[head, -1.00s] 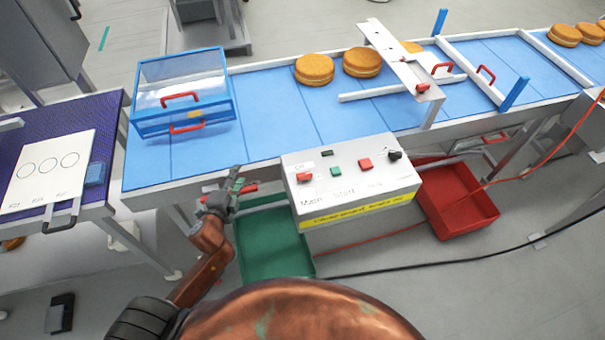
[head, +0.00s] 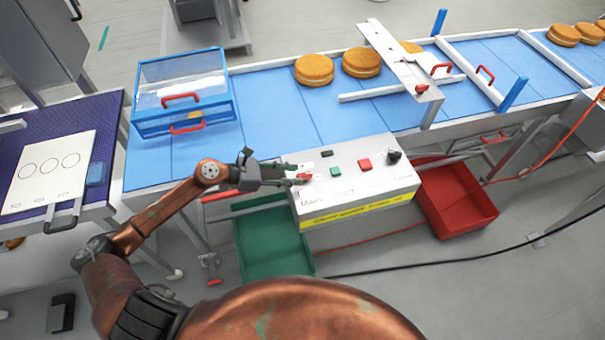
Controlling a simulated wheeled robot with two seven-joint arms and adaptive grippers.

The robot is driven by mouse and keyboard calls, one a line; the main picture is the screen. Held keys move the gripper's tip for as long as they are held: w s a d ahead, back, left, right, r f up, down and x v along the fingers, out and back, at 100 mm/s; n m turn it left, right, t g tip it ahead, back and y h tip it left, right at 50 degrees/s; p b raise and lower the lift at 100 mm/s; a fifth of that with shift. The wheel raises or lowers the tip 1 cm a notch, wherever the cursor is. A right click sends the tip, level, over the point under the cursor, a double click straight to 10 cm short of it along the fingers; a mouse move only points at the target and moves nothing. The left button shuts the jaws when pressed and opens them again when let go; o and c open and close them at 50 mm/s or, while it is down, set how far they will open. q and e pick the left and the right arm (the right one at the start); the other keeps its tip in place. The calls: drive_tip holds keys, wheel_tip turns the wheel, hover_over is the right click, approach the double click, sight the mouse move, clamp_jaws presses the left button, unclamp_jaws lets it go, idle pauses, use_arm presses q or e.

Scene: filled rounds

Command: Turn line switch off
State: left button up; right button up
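A white control box (head: 350,185) with a yellow label strip stands at the front edge of the conveyor. On its top are a red switch (head: 303,176) at the left by the "Main" lettering, a green button (head: 335,172), a red button (head: 364,165) and a black knob (head: 394,157). My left gripper (head: 298,173) is over the box's left end, its two fingers apart and pointing right, with the red switch at their tips. I cannot tell if they touch it. The switch's position is too small to read. My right gripper is not in view.
The blue conveyor (head: 275,110) carries several round filled buns (head: 314,70). A clear-lidded blue box (head: 185,92) stands on its left. A green bin (head: 265,240) and a red bin (head: 458,205) sit below. A white card (head: 48,170) lies on the left table.

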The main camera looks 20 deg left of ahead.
sight(302, 175)
use_arm(q)
drive_tip(key=shift+x, duration=2.1)
drive_tip(key=shift+c, duration=0.3)
clamp_jaws()
